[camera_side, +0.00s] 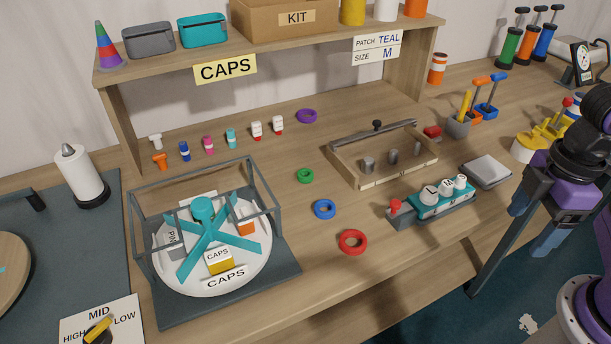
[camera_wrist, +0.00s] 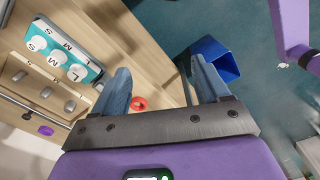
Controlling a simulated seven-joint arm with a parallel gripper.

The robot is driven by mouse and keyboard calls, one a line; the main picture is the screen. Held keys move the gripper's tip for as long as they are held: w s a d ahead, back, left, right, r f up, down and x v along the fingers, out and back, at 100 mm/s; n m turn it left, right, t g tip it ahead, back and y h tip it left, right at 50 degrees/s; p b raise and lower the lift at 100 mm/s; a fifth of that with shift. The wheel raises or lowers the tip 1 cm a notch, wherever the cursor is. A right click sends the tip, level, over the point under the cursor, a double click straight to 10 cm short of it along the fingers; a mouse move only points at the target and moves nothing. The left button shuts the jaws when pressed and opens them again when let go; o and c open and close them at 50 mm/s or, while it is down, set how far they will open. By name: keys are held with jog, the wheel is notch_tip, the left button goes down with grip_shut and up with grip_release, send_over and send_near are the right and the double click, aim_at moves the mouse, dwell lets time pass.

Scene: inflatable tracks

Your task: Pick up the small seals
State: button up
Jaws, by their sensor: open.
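Several loose rings that look like seals lie on the bench in the side view: red (camera_side: 352,242), blue (camera_side: 325,209), green (camera_side: 305,176) and purple (camera_side: 307,116). The green one looks smaller than the red; no ring carries a readable size mark. A teal block (camera_side: 446,197) with lettered white discs stands to their right. My gripper (camera_side: 538,218) hangs at the right, past the bench's front edge, apart from the rings. In the wrist view my gripper (camera_wrist: 165,82) is open and empty.
A wooden tray (camera_side: 345,170) with a raised handle stands behind the teal block. A grey pad (camera_side: 487,171) lies right of it. A framed cage (camera_side: 140,235) around a round white plate stands at left. A shelf (camera_side: 270,45) overhangs the back. Bare bench surrounds the rings.

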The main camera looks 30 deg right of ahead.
jog(key=w+a+r+m, duration=0.1)
jog(key=w+a+r, duration=0.1)
jog(key=w+a, duration=0.65)
jog(key=m+t+y, duration=0.2)
jog(key=m, duration=0.1)
send_over(307, 169)
jog(key=s, duration=0.3)
jog(key=f, duration=1.5)
jog(key=shift+w+a+f, duration=0.1)
jog(key=shift+w+f, duration=0.1)
jog(key=shift+f, duration=0.2)
jog(key=shift+d+x, duration=0.15)
jog(key=shift+x, duration=1.15)
jog(key=shift+d+x, duration=0.15)
jog(key=shift+x, duration=1.15)
jog(key=shift+w, duration=0.1)
jog(key=c, duration=1.1)
